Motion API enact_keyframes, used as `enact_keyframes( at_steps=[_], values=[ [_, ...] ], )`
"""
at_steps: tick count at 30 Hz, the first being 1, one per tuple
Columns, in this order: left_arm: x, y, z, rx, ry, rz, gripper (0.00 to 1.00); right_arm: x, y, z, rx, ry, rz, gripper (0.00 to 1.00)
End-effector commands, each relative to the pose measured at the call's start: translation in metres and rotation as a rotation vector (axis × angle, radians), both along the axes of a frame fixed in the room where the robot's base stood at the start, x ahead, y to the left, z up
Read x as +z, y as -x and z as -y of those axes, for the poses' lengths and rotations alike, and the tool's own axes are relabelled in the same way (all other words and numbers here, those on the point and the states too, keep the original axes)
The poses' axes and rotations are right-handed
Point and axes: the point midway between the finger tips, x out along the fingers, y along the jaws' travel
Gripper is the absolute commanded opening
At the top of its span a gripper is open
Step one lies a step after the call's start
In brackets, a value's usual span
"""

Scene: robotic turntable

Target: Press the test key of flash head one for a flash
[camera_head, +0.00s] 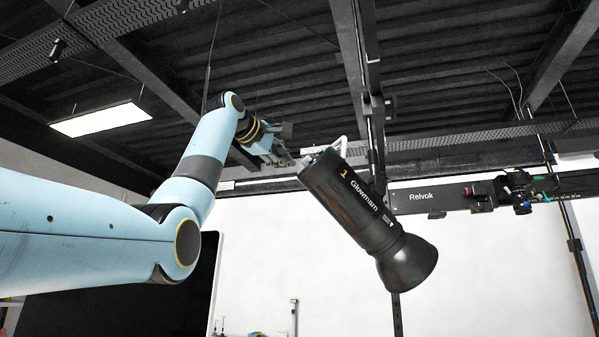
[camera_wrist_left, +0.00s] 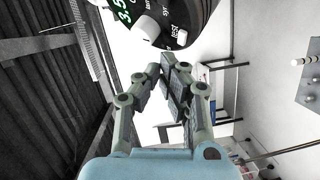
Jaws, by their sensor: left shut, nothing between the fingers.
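Flash head one (camera_head: 350,200) is a black cylinder marked "1 Glowmarn", hanging tilted with its flared reflector down to the right. Its round back panel (camera_wrist_left: 205,12) fills the top of the left wrist view, with green digits, a pale knob (camera_wrist_left: 146,28) and the words "sync" and "test". The small pale test key (camera_wrist_left: 182,38) sits by the word "test". My left gripper (camera_head: 288,160) is shut and empty, left of the flash's back end. In the left wrist view its fingertips (camera_wrist_left: 165,70) appear just below the panel; the exact gap is unclear. My right gripper is not in view.
A pale handle or bracket (camera_head: 338,147) and a dark vertical pole (camera_head: 372,110) stand by the flash's upper end. A rail marked "Relvok" (camera_head: 430,198) with a camera (camera_head: 522,190) lies to the right. A lit panel (camera_head: 100,120) hangs at upper left.

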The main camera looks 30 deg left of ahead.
Motion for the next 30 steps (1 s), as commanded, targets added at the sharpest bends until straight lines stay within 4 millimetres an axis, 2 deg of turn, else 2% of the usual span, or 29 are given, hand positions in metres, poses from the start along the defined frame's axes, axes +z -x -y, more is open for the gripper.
enact_keyframes(
  at_steps=[12,30],
  values=[
    [0.027,0.025,-0.018,0.001,-0.001,0.002,0.0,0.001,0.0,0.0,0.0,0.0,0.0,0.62],
    [0.029,0.026,-0.018,0.0,0.0,0.001,0.0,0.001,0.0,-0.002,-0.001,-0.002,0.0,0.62]
  ],
)
